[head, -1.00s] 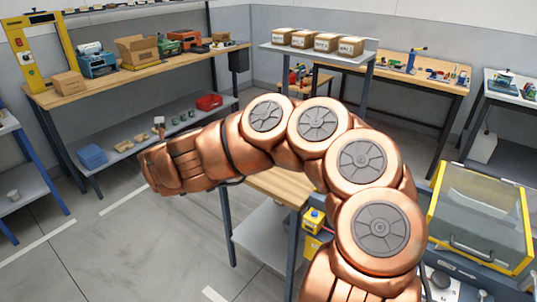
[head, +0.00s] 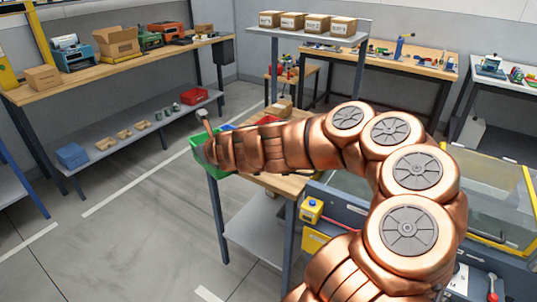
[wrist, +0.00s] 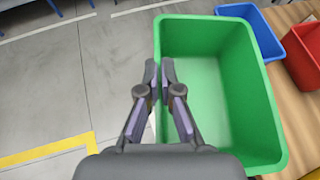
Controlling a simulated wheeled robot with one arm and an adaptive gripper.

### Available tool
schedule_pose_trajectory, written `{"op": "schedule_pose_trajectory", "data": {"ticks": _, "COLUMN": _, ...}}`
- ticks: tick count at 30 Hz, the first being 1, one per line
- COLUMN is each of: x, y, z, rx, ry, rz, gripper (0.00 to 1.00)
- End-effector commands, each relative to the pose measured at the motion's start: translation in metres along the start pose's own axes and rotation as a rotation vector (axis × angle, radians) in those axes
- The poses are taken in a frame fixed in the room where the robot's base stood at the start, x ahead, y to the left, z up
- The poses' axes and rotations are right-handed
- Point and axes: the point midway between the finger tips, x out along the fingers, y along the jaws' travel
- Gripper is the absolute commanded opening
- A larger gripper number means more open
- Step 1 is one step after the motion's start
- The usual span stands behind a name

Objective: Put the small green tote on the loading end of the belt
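The small green tote (wrist: 215,85) fills the middle of the wrist view, open and empty. My gripper (wrist: 160,72) straddles its left wall, one finger outside and one inside. The fingers are close together and look shut on the rim. In the head view, the green tote (head: 199,154) shows at the left end of a wooden table, partly hidden by my gripper (head: 205,142) and arm. I cannot tell whether it rests on the table. The belt is not clearly visible.
A blue tote (wrist: 250,28) and a red tote (wrist: 303,55) stand right of the green one. The wooden table (head: 290,184) is partly bare. A machine with a yellow-framed clear cover (head: 493,200) stands right. Open floor (head: 130,235) lies left.

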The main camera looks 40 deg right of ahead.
Motion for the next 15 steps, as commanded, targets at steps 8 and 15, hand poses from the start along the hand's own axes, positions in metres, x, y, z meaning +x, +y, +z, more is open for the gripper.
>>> {"op": "schedule_pose_trajectory", "data": {"ticks": 8, "x": -0.013, "y": -0.041, "z": -0.043, "rx": -0.059, "ry": -0.001, "rz": 0.076, "gripper": 0.0}}
{"op": "schedule_pose_trajectory", "data": {"ticks": 15, "x": -0.033, "y": -0.066, "z": -0.076, "rx": -0.11, "ry": -0.006, "rz": 0.142, "gripper": 0.0}}
